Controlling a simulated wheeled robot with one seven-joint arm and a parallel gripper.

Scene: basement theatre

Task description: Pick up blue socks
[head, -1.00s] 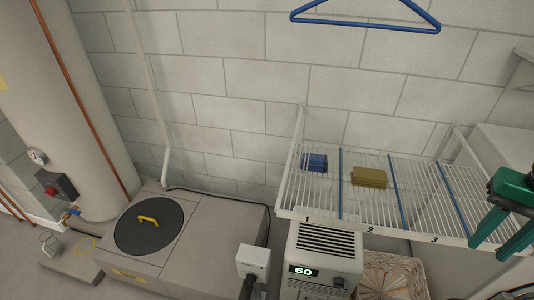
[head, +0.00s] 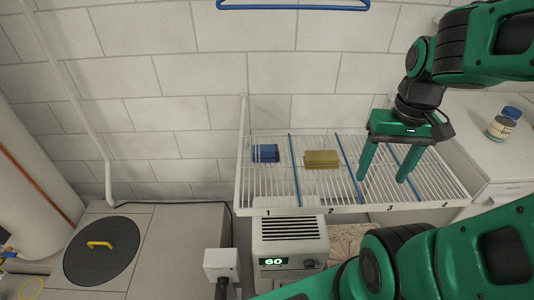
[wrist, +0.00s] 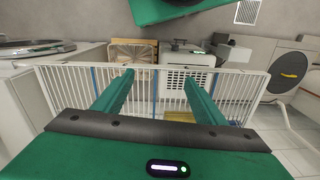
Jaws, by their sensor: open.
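The blue socks (head: 265,153) are a small folded blue bundle on the white wire rack (head: 290,211), in section 1 at the left, near the back. My gripper (head: 385,180) is open and empty, fingers pointing down. It is over the right part of the rack, around section 3, well to the right of the socks. In the wrist view my open fingers (wrist: 159,76) point toward the rack's wire bars (wrist: 142,92).
An olive folded bundle (head: 322,159) lies in section 2, between the socks and my gripper. Blue dividers (head: 295,170) split the rack. A heater reading 60 (head: 290,245) stands below it. A jar with a blue lid (head: 504,123) stands on a white cabinet at right. A blue hanger (head: 295,6) hangs above.

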